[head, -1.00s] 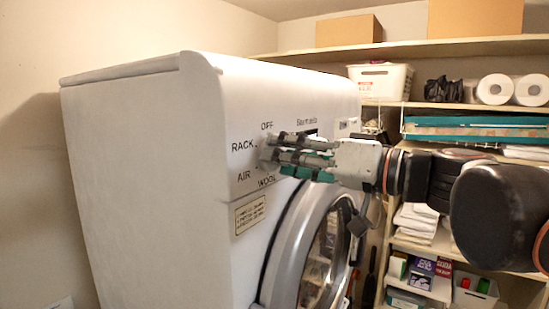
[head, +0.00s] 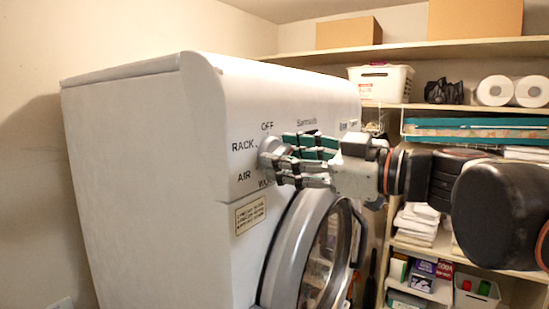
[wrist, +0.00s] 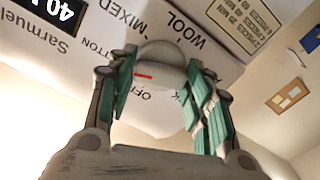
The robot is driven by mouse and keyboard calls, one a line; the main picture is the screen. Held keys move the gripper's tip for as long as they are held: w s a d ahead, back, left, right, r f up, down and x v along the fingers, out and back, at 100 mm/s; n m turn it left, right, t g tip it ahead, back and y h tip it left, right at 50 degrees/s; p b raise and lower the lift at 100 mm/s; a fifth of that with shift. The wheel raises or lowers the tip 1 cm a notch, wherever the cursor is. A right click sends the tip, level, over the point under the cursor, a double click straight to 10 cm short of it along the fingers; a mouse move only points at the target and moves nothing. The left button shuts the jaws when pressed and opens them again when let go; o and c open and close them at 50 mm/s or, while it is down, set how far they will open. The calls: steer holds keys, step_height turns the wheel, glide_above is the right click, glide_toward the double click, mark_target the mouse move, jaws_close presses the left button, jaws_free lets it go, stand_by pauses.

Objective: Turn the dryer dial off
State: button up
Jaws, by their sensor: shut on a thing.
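The dryer (head: 150,170) is a large white machine with a round door at its front. Its dial (head: 267,146) is a pale knob on the upper front panel, among the labels OFF, RACK, AIR and a partly hidden WOOL. In the wrist view the dial (wrist: 163,66) shows a short red mark on its lower left, near the OFF lettering. My gripper (head: 276,161) reaches in from the right and is shut on the dial. In the wrist view its green-padded fingers (wrist: 158,86) lie on either side of the dial. The fingers hide part of the panel.
The round door (head: 270,262) sits just below my gripper. Shelves (head: 455,48) at the right hold cardboard boxes (head: 348,33), a white basket (head: 381,82), paper rolls (head: 512,90) and folded towels (head: 418,222). A label plate (head: 250,214) is on the dryer front.

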steer(key=n, duration=1.1)
steer(key=shift+n, duration=0.4)
stand_by(0.3)
steer(key=o, duration=1)
steer(key=shift+o, duration=0.2)
steer(key=v, duration=1.2)
